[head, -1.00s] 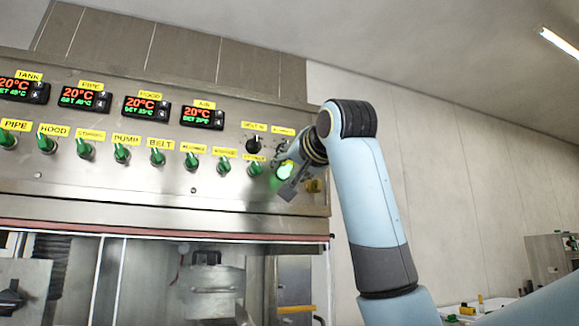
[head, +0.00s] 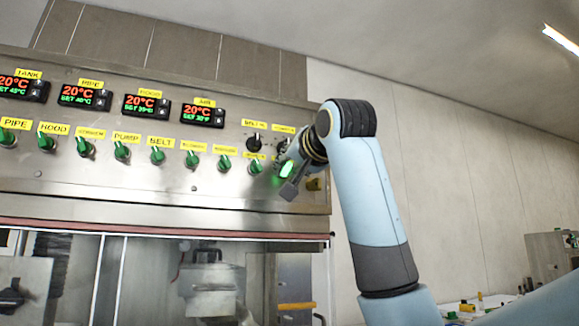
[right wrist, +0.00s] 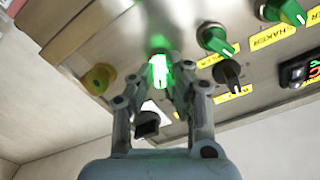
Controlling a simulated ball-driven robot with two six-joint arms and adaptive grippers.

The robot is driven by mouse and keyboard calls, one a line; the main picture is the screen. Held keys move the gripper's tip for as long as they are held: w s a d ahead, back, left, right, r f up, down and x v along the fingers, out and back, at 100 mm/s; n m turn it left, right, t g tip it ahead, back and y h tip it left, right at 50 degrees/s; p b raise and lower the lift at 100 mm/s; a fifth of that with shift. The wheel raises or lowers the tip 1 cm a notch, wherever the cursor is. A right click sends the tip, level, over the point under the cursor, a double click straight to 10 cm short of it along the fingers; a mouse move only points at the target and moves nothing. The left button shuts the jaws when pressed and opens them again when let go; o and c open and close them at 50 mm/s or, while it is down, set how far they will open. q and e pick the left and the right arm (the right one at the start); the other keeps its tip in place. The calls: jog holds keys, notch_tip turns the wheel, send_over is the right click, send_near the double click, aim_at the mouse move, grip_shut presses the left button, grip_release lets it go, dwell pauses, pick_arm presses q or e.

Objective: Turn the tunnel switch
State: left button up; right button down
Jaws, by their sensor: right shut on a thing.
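A row of green switches runs along the steel control panel (head: 110,185). The one at its right end is lit bright green (head: 287,169) and partly hidden by my right gripper (head: 288,176). Its label is hidden or unreadable, so I cannot confirm that it is the tunnel switch. In the right wrist view, the lit switch (right wrist: 158,72) sits between the fingertips of my right gripper (right wrist: 166,78), which is shut on it. An unlit green switch (head: 255,166) is just left of it. My left gripper is not in view.
A black knob (head: 253,143) sits above the row. Temperature displays (head: 203,115) line the panel's top. Right of the machine is a bare wall (head: 450,150).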

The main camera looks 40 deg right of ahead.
jog(key=n+p, duration=0.3)
jog(key=shift+r, duration=0.15)
jog(key=n+p, duration=0.3)
jog(key=n, duration=0.1)
jog(key=n+p, duration=0.3)
jog(key=shift+n+p, duration=0.3)
jog(key=shift+p, duration=0.1)
jog(key=shift+n+p, duration=0.5)
jog(key=shift+n, duration=0.1)
jog(key=c, duration=1.4)
grip_release()
jog(key=shift+o, duration=0.2)
jog(key=v, duration=0.7)
jog(key=shift+s, duration=0.25)
